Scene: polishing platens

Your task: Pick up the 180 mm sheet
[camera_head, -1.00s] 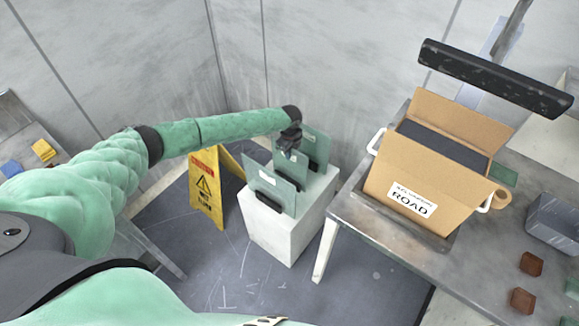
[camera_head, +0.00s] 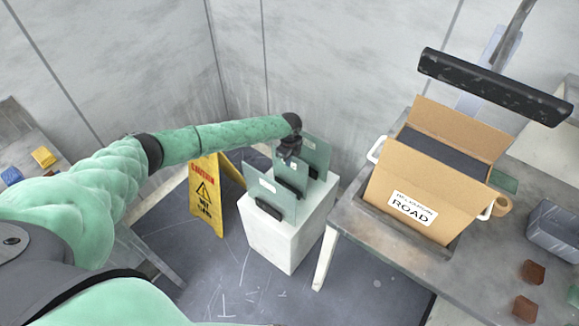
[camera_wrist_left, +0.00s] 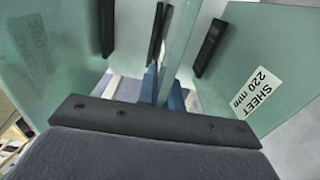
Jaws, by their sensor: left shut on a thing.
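Several greenish, glass-like sheets stand in black holders on a white pedestal (camera_head: 285,246): a front-left sheet (camera_head: 268,191), a middle sheet (camera_head: 291,175) and a back-right sheet (camera_head: 318,152). My left gripper (camera_head: 289,155) is over the middle sheet and shut on it at its upper edge. In the left wrist view the middle sheet (camera_wrist_left: 180,45) shows edge-on between the jaws. A sheet at the right there (camera_wrist_left: 262,60) is labelled 220 mm. The left one (camera_wrist_left: 40,50) has a reversed label, hard to read. The middle sheet's label cannot be read. My right gripper is not in view.
A yellow caution sign (camera_head: 205,196) stands left of the pedestal. At the right, a table (camera_head: 390,262) carries an open cardboard box (camera_head: 420,190) marked ROAD, with a black bar (camera_head: 495,86) above it. Grey walls stand close behind the sheets.

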